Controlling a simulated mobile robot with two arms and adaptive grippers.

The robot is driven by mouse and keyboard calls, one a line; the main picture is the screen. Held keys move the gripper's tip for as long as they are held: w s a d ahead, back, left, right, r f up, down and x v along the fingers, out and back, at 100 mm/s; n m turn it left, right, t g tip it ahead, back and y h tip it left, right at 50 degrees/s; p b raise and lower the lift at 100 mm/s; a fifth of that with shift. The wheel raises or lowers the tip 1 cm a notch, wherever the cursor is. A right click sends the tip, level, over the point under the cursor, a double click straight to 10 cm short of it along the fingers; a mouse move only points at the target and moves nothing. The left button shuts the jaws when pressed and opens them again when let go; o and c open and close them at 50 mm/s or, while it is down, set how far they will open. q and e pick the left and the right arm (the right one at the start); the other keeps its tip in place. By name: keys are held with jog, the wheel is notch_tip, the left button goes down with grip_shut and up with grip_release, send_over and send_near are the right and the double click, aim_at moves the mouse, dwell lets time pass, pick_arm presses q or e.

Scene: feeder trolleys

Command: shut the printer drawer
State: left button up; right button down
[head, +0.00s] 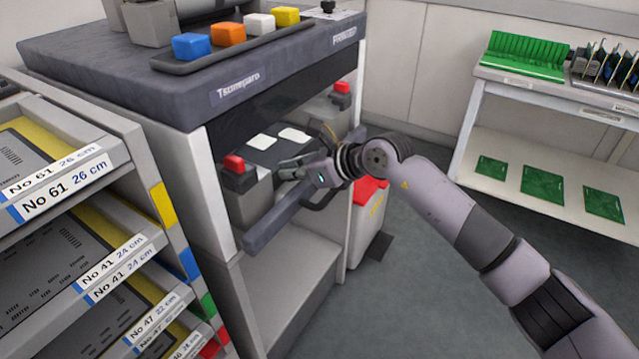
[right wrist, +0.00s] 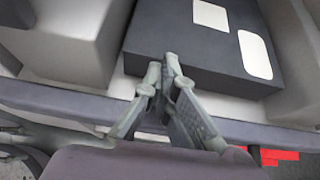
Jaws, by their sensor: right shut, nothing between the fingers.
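The printer (head: 190,150) is a grey machine with a dark top, lettered "Tsumepro". Its drawer (head: 272,226) stands open, its long dark grey front bar out from the body. Inside the drawer lies a dark block (head: 262,150) with white labels; it also shows in the right wrist view (right wrist: 185,50). My right gripper (head: 280,168) reaches over the front bar from the right, fingers shut and empty. In the right wrist view its fingertips (right wrist: 165,72) lie in front of the block, with the bar (right wrist: 60,108) behind them; contact cannot be told. My left gripper is out of view.
A rack of labelled feeder trays (head: 70,240) stands close at left. A red-lidded bin (head: 368,225) stands beside the printer. A white shelf (head: 540,150) with green boards is at right. Coloured blocks (head: 228,34) sit on the printer's top. Grey floor is open at front right.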

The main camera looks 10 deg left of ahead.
aim_at(278, 167)
jog(key=shift+w+a, duration=0.3)
jog(key=shift+a, duration=0.45)
jog(key=shift+w+a, duration=0.25)
jog(key=shift+a, duration=0.45)
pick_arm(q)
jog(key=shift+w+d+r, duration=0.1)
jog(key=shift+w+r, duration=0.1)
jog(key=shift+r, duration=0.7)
